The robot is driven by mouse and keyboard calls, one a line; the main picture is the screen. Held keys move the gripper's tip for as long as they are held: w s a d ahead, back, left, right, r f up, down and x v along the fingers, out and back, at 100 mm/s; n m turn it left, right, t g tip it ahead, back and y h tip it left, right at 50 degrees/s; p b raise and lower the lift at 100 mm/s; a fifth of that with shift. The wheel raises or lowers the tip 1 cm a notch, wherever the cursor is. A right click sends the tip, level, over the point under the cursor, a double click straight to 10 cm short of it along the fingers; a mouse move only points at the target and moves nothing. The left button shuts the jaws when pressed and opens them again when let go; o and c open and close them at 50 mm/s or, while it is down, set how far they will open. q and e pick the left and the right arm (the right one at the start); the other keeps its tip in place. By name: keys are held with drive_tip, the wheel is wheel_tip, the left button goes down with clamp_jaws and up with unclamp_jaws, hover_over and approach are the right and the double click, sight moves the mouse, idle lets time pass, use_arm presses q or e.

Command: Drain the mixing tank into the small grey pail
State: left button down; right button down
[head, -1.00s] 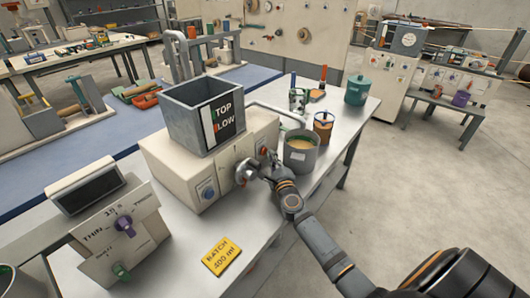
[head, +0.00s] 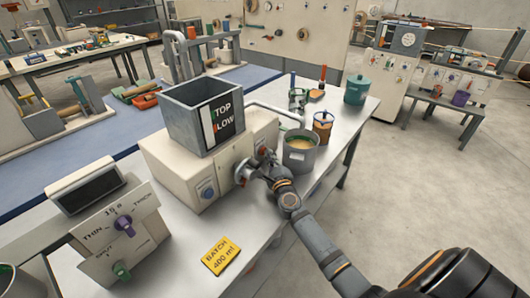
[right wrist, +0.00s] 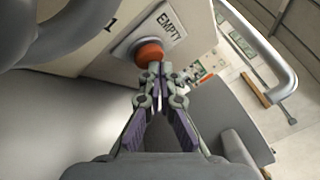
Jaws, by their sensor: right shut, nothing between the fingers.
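The mixing tank (head: 175,112) is a grey square bin with a "TOP / LOW" label, set on a cream machine housing. The small grey pail (head: 300,166) stands on the table right of the housing, with tan liquid inside. My right gripper (head: 264,158) is at the housing's front face, left of the pail. In the right wrist view its shut, empty fingers (right wrist: 155,72) point at the orange-red button (right wrist: 149,53) marked "EMPTY". The tips are at the button's lower edge; I cannot tell whether they touch. My left gripper is not in view.
A bent grey pipe (head: 277,108) runs from the housing towards the pail. Behind the pail stand an orange-brown jar (head: 323,121) and a teal pot (head: 356,91). A control box (head: 112,245) and yellow "BATCH 400 ml" card (head: 221,256) are at the front.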

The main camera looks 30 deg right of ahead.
drive_tip(key=shift+w+r, duration=0.2)
drive_tip(key=shift+r, duration=0.35)
idle(0.9)
drive_tip(key=shift+s+f, duration=0.15)
drive_tip(key=shift+f, duration=0.1)
drive_tip(key=shift+s+f, duration=0.1)
drive_tip(key=shift+s, duration=0.1)
drive_tip(key=shift+s+d+f, duration=0.1)
drive_tip(key=shift+s, duration=0.1)
drive_tip(key=shift+s+d+p, duration=0.15)
drive_tip(key=shift+s+d, duration=0.15)
drive_tip(key=shift+s, duration=0.4)
drive_tip(key=shift+s+d+p, duration=0.1)
drive_tip(key=shift+s+d, duration=0.2)
drive_tip(key=shift+s, duration=0.45)
drive_tip(key=shift+s+d+p, duration=0.15)
drive_tip(key=shift+s+d, duration=0.15)
drive_tip(key=shift+s, duration=0.4)
drive_tip(key=shift+f, duration=0.1)
idle(0.5)
